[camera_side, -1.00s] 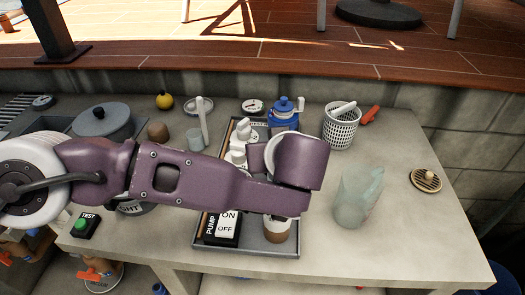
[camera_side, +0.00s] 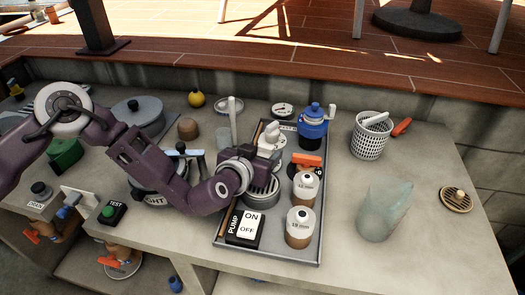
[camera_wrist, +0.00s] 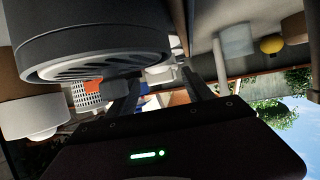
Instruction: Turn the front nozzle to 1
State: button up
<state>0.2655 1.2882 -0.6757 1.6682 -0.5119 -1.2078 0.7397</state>
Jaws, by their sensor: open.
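White nozzle-like fittings (camera_side: 268,140) stand in the rear part of the grey tray (camera_side: 312,245). The arm partly hides the lower one, and no number on it can be read. My gripper (camera_side: 262,163) is low at the tray's left side, close to these fittings and mostly hidden behind my wrist. In the wrist view, my two dark fingers (camera_wrist: 160,78) are apart. A pale piece shows near their tips; I cannot tell whether it is between them or beyond. A grey slotted round part (camera_wrist: 100,42) fills the upper left, very close to the fingers.
Two brown-and-white timer jars (camera_side: 299,227), a pump ON/OFF switch (camera_side: 245,227) and an orange handle (camera_side: 306,159) crowd the tray. The table around the glass vase (camera_side: 383,212) is mostly clear.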

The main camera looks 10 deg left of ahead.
jog(key=shift+w, duration=0.15)
grip_shut()
jog(key=shift+d+f+n+y, duration=0.1)
jog(key=shift+d+n+y, duration=0.2)
jog(key=shift+y, duration=0.2)
jog(key=shift+a+n+y, duration=0.1)
jog(key=shift+n+y, duration=0.4)
grip_release()
